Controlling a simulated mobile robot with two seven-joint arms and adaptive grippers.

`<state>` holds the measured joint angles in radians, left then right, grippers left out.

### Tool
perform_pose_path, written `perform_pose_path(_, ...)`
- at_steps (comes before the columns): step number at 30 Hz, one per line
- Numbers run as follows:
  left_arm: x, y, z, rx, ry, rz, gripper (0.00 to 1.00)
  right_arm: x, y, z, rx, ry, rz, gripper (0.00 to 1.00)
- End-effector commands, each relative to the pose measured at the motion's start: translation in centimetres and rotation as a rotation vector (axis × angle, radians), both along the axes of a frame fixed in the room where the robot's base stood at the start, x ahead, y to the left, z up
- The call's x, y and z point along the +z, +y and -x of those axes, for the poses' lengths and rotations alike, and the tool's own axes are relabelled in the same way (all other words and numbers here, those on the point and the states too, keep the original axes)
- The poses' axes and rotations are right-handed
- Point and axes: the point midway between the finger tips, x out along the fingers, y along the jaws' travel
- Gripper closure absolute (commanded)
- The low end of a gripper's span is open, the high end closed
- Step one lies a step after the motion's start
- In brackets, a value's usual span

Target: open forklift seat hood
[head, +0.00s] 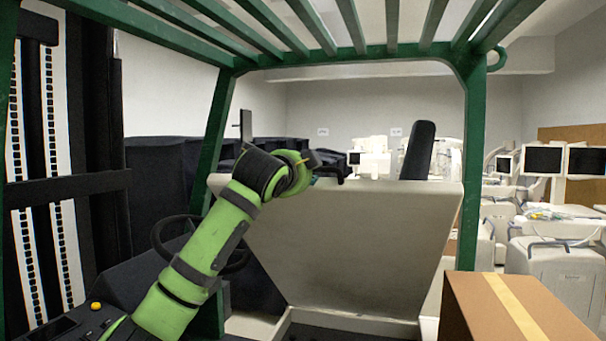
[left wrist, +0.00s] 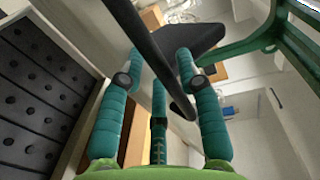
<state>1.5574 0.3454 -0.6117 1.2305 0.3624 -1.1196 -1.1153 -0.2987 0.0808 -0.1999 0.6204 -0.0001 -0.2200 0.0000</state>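The seat hood (head: 350,240) is a large beige panel in the head view. It stands tilted up, its broad underside facing me. The black seat back (head: 418,150) shows behind its upper edge. My left gripper (head: 335,172) is at the hood's top edge, left of the seat back, its fingers small and partly hidden there. In the left wrist view, the teal fingers of my left gripper (left wrist: 160,62) are extended and spread apart. A black bar (left wrist: 158,55) runs between them; I cannot tell whether they touch it. My right gripper is not in view.
Green frame posts (head: 470,170) and overhead bars surround the hood. A steering wheel (head: 170,240) is behind my left arm. A cardboard box (head: 510,305) stands at the lower right. White medical carts with screens (head: 543,160) fill the right background.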

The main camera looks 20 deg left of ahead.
Motion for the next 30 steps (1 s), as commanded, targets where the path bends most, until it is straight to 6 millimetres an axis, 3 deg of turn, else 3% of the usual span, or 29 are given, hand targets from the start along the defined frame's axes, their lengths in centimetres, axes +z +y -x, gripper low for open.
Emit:
perform_pose_path(19,-0.1,0.0,0.5,0.000,0.002,-0.002,0.54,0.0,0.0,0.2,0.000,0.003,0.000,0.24)
perform_pose_path(23,0.1,0.0,1.8,-0.001,-0.001,-0.002,0.54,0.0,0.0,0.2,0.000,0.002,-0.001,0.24)
perform_pose_path(30,0.7,0.0,6.3,0.000,-0.006,-0.003,0.54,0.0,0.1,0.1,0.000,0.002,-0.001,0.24)
